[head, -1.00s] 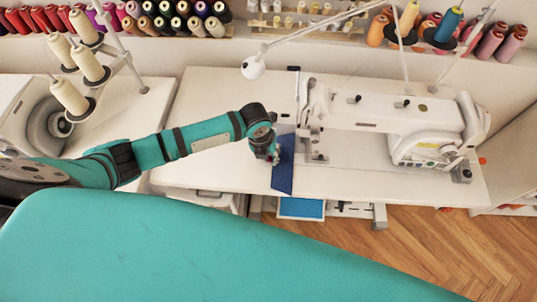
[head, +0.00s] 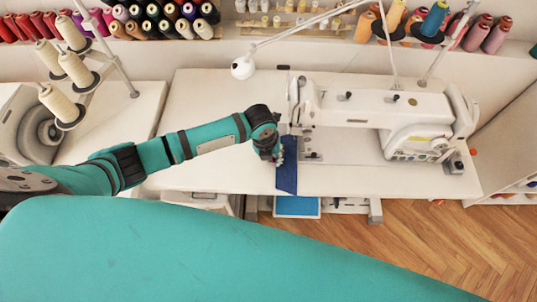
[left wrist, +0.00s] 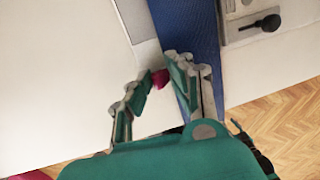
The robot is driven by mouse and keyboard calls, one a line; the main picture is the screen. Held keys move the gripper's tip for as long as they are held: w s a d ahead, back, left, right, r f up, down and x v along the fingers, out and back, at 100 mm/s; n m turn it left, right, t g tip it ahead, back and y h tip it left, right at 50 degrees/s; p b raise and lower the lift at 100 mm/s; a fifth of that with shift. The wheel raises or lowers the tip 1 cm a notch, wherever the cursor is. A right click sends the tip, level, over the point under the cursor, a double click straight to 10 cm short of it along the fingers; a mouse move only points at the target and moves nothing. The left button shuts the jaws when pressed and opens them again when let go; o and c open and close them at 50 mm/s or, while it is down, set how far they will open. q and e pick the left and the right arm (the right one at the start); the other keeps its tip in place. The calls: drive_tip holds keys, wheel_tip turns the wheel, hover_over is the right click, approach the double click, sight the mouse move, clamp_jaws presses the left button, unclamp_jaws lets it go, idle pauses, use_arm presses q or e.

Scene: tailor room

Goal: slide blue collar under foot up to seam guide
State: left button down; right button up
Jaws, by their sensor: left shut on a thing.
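The blue collar (head: 288,178) is a long dark blue strip on the white machine table, beside the left end of the sewing machine (head: 380,110). Its near end reaches the table's front edge. My left gripper (head: 270,150) is low over the table at the collar's left edge. A small magenta piece (left wrist: 159,78) shows between the fingers. The foot and seam guide cannot be made out clearly. My right gripper is out of view.
A metal plate with a black knob (left wrist: 268,23) lies close right of the collar. Thread cones (head: 60,105) stand at left.

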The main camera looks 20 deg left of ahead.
use_arm(q)
drive_tip(key=shift+d, duration=0.3)
drive_tip(key=c, duration=1.1)
unclamp_jaws()
drive_tip(key=shift+r, duration=0.1)
drive_tip(key=r, duration=0.4)
drive_tip(key=s+a+r, duration=0.1)
drive_tip(key=r, duration=0.6)
drive_tip(key=shift+s+a+r, duration=0.2)
drive_tip(key=shift+r, duration=0.15)
